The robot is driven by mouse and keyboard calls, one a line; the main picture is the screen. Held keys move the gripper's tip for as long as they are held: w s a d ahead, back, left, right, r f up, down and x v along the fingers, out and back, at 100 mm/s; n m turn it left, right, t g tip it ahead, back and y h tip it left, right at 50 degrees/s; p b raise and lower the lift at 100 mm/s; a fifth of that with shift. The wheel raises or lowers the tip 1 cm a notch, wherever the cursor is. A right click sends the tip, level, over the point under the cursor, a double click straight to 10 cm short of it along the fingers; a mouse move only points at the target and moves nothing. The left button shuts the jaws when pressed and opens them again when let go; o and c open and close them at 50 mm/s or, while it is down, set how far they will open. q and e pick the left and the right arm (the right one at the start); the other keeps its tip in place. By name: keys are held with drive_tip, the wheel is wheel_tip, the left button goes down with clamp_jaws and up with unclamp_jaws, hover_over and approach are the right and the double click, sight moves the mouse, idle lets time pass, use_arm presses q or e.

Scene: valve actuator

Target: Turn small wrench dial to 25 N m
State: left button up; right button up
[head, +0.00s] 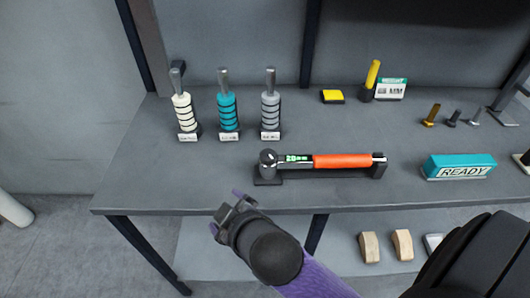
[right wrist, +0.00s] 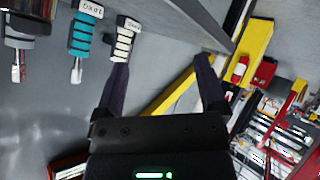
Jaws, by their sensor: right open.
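The small wrench (head: 342,160) lies in a dark cradle on the grey bench in the head view. Its round head is at the left, its orange grip and end at the right. A green display (head: 297,158) beside the head appears to read 20; its small print is unclear. My right gripper (head: 226,210) is open and empty at the bench's front edge, left of and nearer than the wrench, apart from it. Its two fingers also show spread in the right wrist view (right wrist: 163,75); the wrench cannot be made out there. My left gripper is not in view.
White (head: 184,114), teal (head: 227,112) and grey (head: 270,112) ringed tools stand behind the wrench at left. A teal READY block (head: 459,167) sits to its right. A yellow pad (head: 332,97), yellow-handled tool (head: 372,75) and several bolts are farther back. Bench left of the wrench is clear.

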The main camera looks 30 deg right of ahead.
drive_tip(key=w+a+r+n+t+y, duration=0.2)
drive_tip(key=w+a+r+n+t, duration=0.15)
drive_tip(key=r, duration=0.25)
drive_tip(key=w+a+r+n+t+y, duration=0.3)
drive_tip(key=r+n, duration=0.1)
drive_tip(key=r, duration=0.1)
drive_tip(key=s+a+r+n+g+y, duration=0.2)
drive_tip(key=a+r+n+g+y, duration=0.3)
drive_tip(key=n+y, duration=0.5)
drive_tip(key=s+a+r+n+g+y, duration=0.3)
drive_tip(key=a+n+g+y, duration=0.35)
drive_tip(key=n, duration=0.65)
drive_tip(key=n+g+h, duration=0.6)
drive_tip(key=n+h, duration=1.1)
drive_tip(key=h, duration=1)
approach(267, 154)
drive_tip(key=shift+g+y, duration=0.25)
drive_tip(key=shift+g, duration=0.05)
drive_tip(key=b+x, duration=0.2)
drive_tip(key=x, duration=0.6)
drive_tip(key=shift+w+d, duration=0.2)
drive_tip(key=shift+d, duration=0.05)
drive_tip(key=shift+d+f, duration=0.2)
drive_tip(key=shift+f, duration=0.2)
